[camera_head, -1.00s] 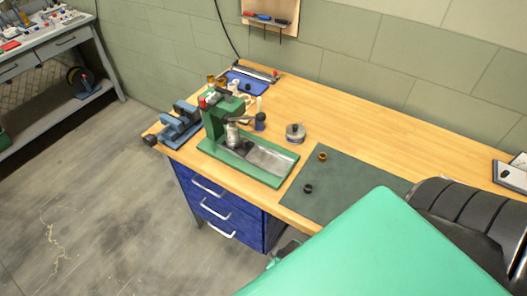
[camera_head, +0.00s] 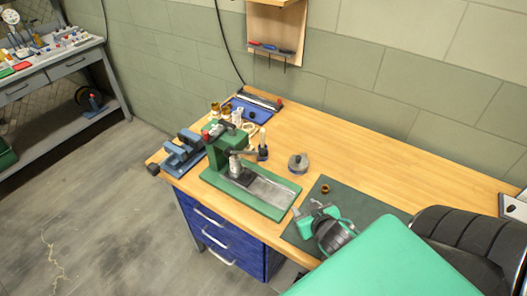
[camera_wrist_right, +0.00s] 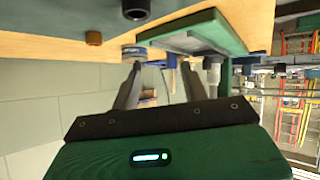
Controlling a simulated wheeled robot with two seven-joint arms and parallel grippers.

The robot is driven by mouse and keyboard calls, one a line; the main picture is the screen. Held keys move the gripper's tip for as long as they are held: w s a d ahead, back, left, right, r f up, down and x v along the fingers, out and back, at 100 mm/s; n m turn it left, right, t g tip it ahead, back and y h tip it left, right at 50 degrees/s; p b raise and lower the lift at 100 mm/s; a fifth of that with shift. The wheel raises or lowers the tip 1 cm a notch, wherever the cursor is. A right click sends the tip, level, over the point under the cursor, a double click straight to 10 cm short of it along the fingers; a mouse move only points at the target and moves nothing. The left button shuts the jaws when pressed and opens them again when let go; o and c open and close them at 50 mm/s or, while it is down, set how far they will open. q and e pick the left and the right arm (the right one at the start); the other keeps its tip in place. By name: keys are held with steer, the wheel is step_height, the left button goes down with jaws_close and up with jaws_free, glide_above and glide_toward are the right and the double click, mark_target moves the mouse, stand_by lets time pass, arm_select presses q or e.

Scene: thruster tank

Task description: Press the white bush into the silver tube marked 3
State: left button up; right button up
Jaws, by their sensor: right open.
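I cannot pick out the white bush or a silver tube marked 3; no number is readable. The green press (camera_head: 216,157) stands on the bench, with a silver cylindrical part (camera_head: 235,165) over its base plate (camera_head: 262,190). Small pale and brass parts (camera_head: 249,127) crowd behind it, too small to name. My right gripper (camera_head: 308,208) is over the dark mat, to the right of the press. The right wrist view shows its fingers (camera_wrist_right: 160,76) apart with nothing between them. My left gripper is in neither view.
A round metal tin (camera_head: 298,162) stands right of the press. A brown ring (camera_head: 325,188) lies on the dark mat (camera_head: 355,199); a black ring (camera_wrist_right: 135,9) shows in the wrist view. A blue vise (camera_head: 181,155) stands left. The back right bench top (camera_head: 400,150) is clear.

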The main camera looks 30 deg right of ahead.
mark_target(263, 152)
step_height(263, 152, up, 16)
steer(key=w+d+n+t+y, duration=0.25)
steer(key=n+y, duration=0.75)
steer(key=y, duration=0.5)
steer(key=shift+t, duration=0.35)
steer(key=shift+f+p+x, duration=0.15)
steer(key=shift+p+x, duration=1.05)
steer(key=shift+x, duration=2.15)
steer(key=shift+f+p+x, duration=0.1)
steer(key=shift+p+x, duration=1.1)
steer(key=shift+x, duration=2.15)
steer(key=shift+s+a, duration=0.1)
steer(key=shift+c, duration=0.5)
jaws_close()
